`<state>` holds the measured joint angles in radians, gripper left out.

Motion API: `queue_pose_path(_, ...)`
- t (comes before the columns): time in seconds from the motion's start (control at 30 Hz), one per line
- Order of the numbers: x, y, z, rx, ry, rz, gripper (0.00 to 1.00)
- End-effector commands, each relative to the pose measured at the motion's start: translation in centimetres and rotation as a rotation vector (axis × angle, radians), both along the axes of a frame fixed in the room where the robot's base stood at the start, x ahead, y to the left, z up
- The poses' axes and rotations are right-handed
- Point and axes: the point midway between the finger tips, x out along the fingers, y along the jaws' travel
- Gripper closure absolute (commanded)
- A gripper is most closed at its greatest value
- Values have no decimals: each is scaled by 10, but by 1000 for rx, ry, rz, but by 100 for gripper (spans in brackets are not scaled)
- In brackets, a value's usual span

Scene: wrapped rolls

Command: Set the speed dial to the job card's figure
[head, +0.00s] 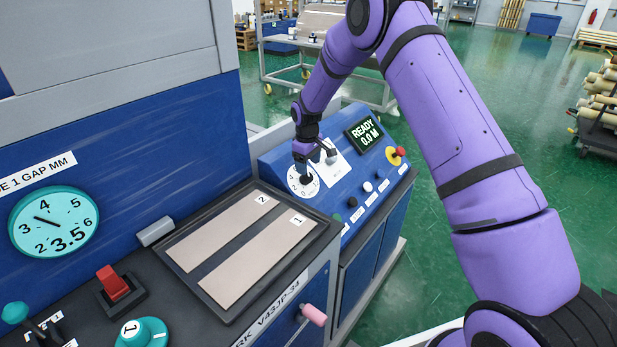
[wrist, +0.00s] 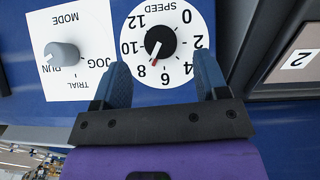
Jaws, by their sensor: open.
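The speed dial (wrist: 161,42) is a black knob on a round white SPEED plate, seen upside down in the wrist view. Its red pointer lies between 6 and 8, nearer 8. My gripper (wrist: 161,63) is open, with one blue finger toward each side of the plate and nothing between them but the dial beyond. Whether the fingers touch the panel I cannot tell. In the head view my gripper (head: 304,168) is over the dial plate (head: 297,187) and partly covers it. I cannot make out a job card in either view.
A grey MODE knob (wrist: 62,55) sits close beside the dial. The display (head: 364,134) reads READY 0.0 M. A red stop button (head: 399,152) and several small buttons share the blue panel. A dark tray (head: 318,243) with strips 1 and 2 lies in front.

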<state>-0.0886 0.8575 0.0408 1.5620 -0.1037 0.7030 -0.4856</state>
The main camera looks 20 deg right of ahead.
Motion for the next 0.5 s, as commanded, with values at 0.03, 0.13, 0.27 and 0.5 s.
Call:
queue_pose_path(0.03,0,0,-10,0,2,0,33)
queue_pose_path(0.13,0,-1,-26,0,1,0,33)
queue_pose_path(0.27,1,-1,-43,0,0,0,33)
queue_pose_path(0.5,2,-1,-56,0,-2,0,33)
